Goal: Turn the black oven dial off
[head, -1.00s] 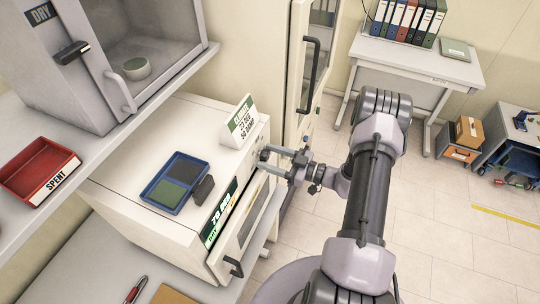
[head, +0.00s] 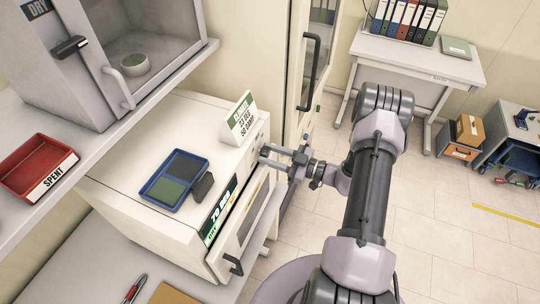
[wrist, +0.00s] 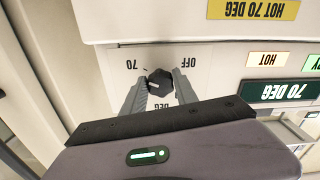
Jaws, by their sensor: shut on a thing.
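The black dial (wrist: 159,82) sits on the white oven's control panel (wrist: 118,62), which appears upside down in the wrist view. The panel reads 70 to the dial's left and OFF to its right in that picture. I cannot clearly tell where the dial's mark points. My gripper (wrist: 160,80) is shut on the dial, one finger on each side. In the head view my gripper (head: 263,156) reaches the front of the white oven (head: 125,180) from the right; the dial is hard to make out there.
A blue two-part tray (head: 148,196) and a dark block (head: 203,187) lie on the oven top, with a white sign (head: 240,122) near its front edge. The oven door handle (head: 232,264) sticks out below. A tall cabinet (head: 292,90) stands beyond.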

